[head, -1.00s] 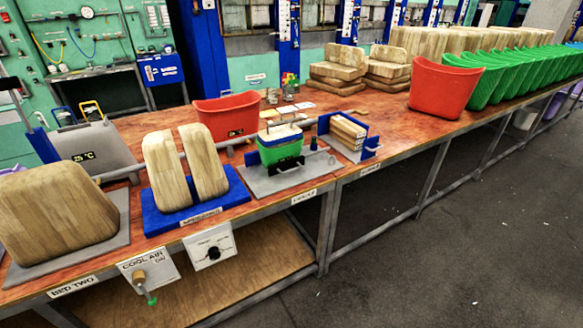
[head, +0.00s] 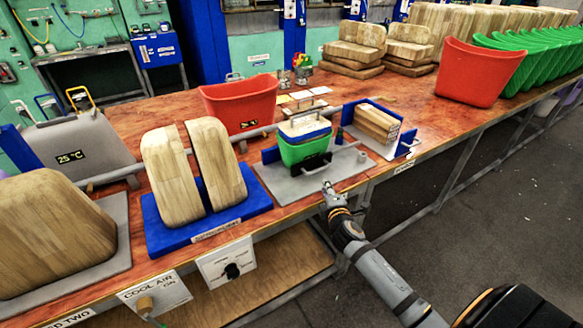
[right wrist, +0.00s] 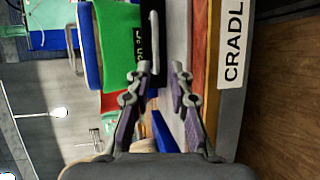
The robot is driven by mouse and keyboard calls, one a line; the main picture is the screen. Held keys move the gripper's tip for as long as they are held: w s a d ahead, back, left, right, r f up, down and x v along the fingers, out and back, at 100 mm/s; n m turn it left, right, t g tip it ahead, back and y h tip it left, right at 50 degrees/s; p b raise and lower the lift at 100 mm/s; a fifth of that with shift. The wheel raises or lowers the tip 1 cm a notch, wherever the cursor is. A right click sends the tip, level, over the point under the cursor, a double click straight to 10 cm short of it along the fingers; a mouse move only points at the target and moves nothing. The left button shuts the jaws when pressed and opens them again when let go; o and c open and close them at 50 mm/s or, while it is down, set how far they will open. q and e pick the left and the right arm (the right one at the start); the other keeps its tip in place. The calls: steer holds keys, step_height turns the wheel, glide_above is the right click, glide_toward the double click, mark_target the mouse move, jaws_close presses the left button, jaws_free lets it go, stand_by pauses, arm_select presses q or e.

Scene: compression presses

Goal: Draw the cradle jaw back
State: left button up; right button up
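The cradle is a grey plate (head: 283,184) with blue side pieces. It carries a green tub (head: 304,150) with a pale and blue top. A black jaw piece with a handle (head: 311,165) stands against the tub's front. My right gripper (head: 331,189) is low at the plate's front edge, just in front of the handle. I cannot tell whether the fingers touch the bar. My left gripper is out of view.
A blue stand with two wooden blocks (head: 180,170) is left of the cradle. A blue holder with wooden pieces (head: 377,122) stands to the right. A red tub (head: 240,108) is behind. The CRADLE label (right wrist: 233,45) marks the table edge. The floor in front is clear.

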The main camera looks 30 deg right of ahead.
mark_target(320, 178)
steer(key=shift+n+t, duration=0.3)
steer(key=shift+n, duration=0.1)
steer(key=x, duration=1)
steer(key=shift+w+d, duration=0.2)
steer(key=shift+d, duration=0.05)
jaws_close()
